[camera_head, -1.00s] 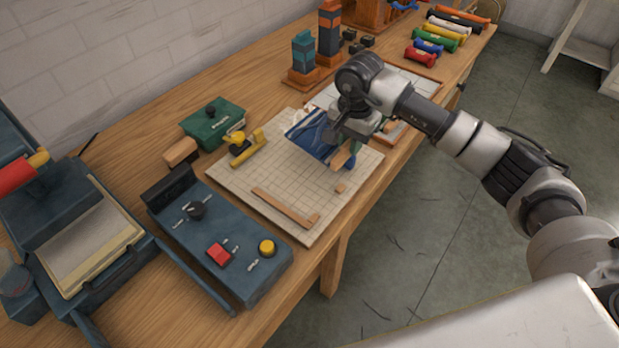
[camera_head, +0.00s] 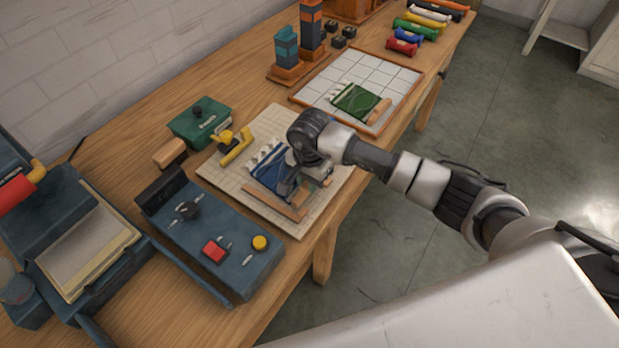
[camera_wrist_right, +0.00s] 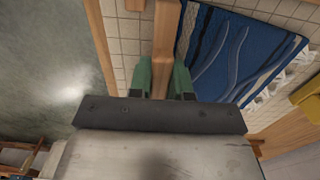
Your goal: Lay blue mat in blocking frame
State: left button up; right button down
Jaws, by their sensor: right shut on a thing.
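The blue mat (camera_head: 266,172) has wavy lines, a white fringe and a wooden bar (camera_wrist_right: 165,42) along one edge. It is over the cream gridded board (camera_head: 222,182), close behind a wooden strip (camera_head: 274,204) at the board's near side. My right gripper (camera_head: 303,186) is shut on the bar; its green fingers (camera_wrist_right: 160,78) sit on either side of it in the wrist view. The blue mat also shows there (camera_wrist_right: 235,55). I cannot tell whether the mat lies fully flat on the board. The arm hides part of the mat and board. My left gripper is not in view.
A white gridded frame (camera_head: 322,92) holding a green mat (camera_head: 354,101) lies beyond. A yellow tool (camera_head: 235,147) rests on the board's back edge, near a green box (camera_head: 199,122). A blue control panel (camera_head: 205,235) stands in front. Coloured rolls (camera_head: 402,47) lie at the far end.

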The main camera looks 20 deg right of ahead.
jog(key=shift+f, duration=0.15)
jog(key=c, duration=1.1)
grip_release()
jog(key=shift+o, duration=0.2)
jog(key=shift+r, duration=0.25)
jog(key=shift+w+r, duration=0.1)
jog(key=shift+r, duration=0.25)
notch_tip(320, 180, up, 11)
jog(key=b, duration=0.2)
jog(key=shift+r, duration=0.1)
